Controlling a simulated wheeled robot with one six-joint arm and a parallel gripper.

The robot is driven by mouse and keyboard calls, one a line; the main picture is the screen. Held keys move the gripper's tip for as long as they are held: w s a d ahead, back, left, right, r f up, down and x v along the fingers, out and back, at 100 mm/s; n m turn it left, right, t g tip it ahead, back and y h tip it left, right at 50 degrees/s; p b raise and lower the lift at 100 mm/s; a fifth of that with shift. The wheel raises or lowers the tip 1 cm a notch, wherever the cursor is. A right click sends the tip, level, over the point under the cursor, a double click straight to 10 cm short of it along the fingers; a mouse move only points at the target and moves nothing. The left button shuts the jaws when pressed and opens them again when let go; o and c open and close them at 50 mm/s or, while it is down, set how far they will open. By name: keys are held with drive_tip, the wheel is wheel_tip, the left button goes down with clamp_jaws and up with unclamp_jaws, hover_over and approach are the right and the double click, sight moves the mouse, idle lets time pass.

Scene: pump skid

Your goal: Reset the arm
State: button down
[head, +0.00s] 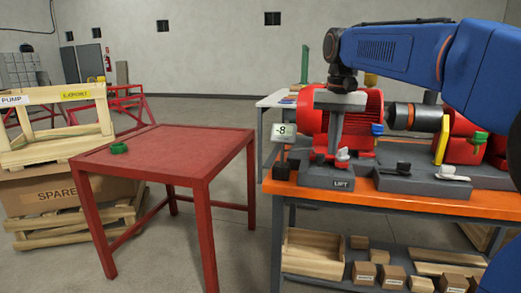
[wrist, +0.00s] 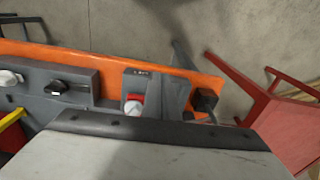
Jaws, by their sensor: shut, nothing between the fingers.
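My blue arm (head: 400,52) reaches in from the right over the pump skid, bent down at the wrist. My gripper (head: 335,150) points down in front of the red motor (head: 312,115), its grey fingers together and empty. Its tips are close above the grey panel marked LIFT (head: 326,176); I cannot tell whether they touch anything. In the wrist view a pale grey part of my gripper (wrist: 150,158) fills the bottom and hides what is under it. The panel (wrist: 140,82) shows beyond it, with a red-and-white knob (wrist: 133,104).
The orange bench (head: 400,202) carries the motor, a red pump (head: 462,135), a yellow guard (head: 441,140) and several knobs. A small display (head: 283,131) reads -8.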

drive_tip(key=s+d+f+n+t, duration=0.1)
drive_tip(key=s+d+f+t, duration=0.1)
drive_tip(key=s+f, duration=1)
drive_tip(key=s+d+f+n+t, duration=0.2)
drive_tip(key=s+f, duration=1.1)
drive_tip(key=s, duration=0.4)
drive_tip(key=shift+d+f, duration=0.15)
drive_tip(key=shift+d, duration=0.2)
drive_tip(key=c, duration=2.5)
unclamp_jaws()
